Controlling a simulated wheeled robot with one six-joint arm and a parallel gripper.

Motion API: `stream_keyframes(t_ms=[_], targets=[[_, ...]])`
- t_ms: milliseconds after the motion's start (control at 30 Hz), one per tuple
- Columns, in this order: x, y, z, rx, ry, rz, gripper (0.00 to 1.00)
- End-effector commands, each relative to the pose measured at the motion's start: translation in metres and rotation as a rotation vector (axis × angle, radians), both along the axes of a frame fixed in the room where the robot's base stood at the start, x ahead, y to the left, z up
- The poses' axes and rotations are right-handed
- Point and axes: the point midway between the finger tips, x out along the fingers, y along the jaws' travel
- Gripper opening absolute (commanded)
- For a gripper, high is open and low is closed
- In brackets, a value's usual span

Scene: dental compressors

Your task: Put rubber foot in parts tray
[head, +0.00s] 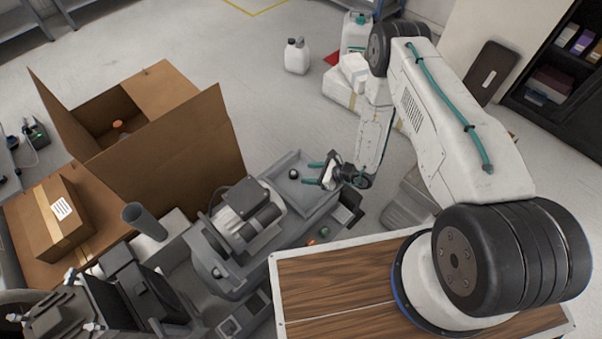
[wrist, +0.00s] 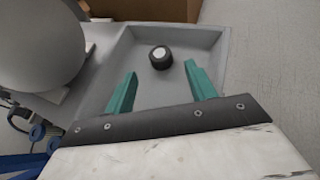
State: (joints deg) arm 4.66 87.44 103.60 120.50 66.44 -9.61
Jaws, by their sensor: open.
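The rubber foot (head: 293,173) is a small black cylinder; in the wrist view it (wrist: 160,57) shows a pale round centre. It rests on the floor of a shallow grey tray-like recess (wrist: 125,55) with raised sides, which in the head view forms the far end of the grey compressor base (head: 284,188). I cannot tell whether this recess is the parts tray. My gripper (head: 308,173) is open, with two teal fingers apart. In the wrist view the foot lies just ahead of the fingertips (wrist: 161,70), between their lines, with nothing held.
The compressor motor (head: 248,215) stands on the base, left of my gripper. A large open cardboard box (head: 190,150) rises behind it. A wood-topped surface (head: 340,285) lies in front. White containers (head: 297,56) stand on the floor at the back. Floor between box and containers is clear.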

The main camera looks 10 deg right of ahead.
Motion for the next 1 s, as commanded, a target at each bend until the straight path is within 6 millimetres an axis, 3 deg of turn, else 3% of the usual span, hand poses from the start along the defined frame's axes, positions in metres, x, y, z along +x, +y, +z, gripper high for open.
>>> stream_keyframes(t_ms=[100,300,567,667,767,900,1000], targets=[[-0.011,-0.02,0.013,0.001,0.001,-0.004,0.55],[-0.023,-0.041,0.026,0.0,0.001,-0.003,0.55],[-0.026,-0.046,0.031,0.001,-0.003,0.002,0.55],[-0.019,-0.044,0.044,0.003,-0.023,0.027,0.55],[-0.003,-0.039,0.082,0.009,-0.076,0.094,0.55],[0.018,-0.028,0.164,0.012,-0.19,0.254,0.55],[0.022,-0.019,0.225,0.004,-0.268,0.384,0.55]])
